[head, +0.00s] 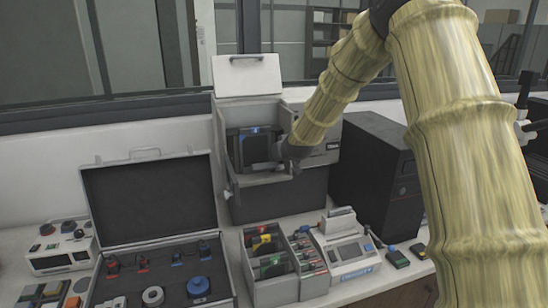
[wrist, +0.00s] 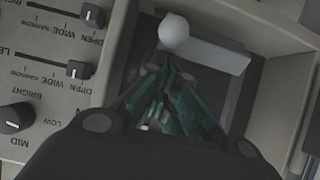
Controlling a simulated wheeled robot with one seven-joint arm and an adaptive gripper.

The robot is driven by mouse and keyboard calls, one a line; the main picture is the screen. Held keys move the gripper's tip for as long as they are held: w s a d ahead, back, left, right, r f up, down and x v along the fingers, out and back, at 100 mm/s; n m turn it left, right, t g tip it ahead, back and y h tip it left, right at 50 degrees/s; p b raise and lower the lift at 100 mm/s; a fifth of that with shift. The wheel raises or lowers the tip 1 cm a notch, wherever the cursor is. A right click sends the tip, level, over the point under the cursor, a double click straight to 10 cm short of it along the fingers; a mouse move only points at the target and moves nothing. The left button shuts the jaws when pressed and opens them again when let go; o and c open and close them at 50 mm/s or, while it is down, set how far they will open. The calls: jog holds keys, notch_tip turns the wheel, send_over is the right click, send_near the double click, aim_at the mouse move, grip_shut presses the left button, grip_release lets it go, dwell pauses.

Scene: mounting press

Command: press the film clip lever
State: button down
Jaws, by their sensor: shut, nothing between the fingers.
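The mounting press (head: 277,198) is a grey box with a raised lid and an open front recess with a dark interior. My gripper (head: 290,160) is at the right side of this recess, partly hidden by my wrist. In the wrist view my gripper (wrist: 168,75) is shut and empty, its dark and teal fingers together. A pale ball knob (wrist: 173,30) is just beyond the fingertips, beside a light grey bar (wrist: 220,53). The knob and bar look like the film clip lever. I cannot tell whether the fingers touch the knob.
A control panel (wrist: 40,95) with sliders and a dial lies left of my gripper in the wrist view. In the head view, a black computer tower (head: 372,165) stands right of the press. An open case (head: 150,205), a compartment box (head: 268,268) and a small device (head: 345,250) stand in front.

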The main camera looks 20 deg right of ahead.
jog(key=shift+w, duration=0.35)
jog(key=shift+r, duration=0.15)
dwell(0.5)
jog(key=shift+r, duration=0.7)
jog(key=shift+w, duration=0.1)
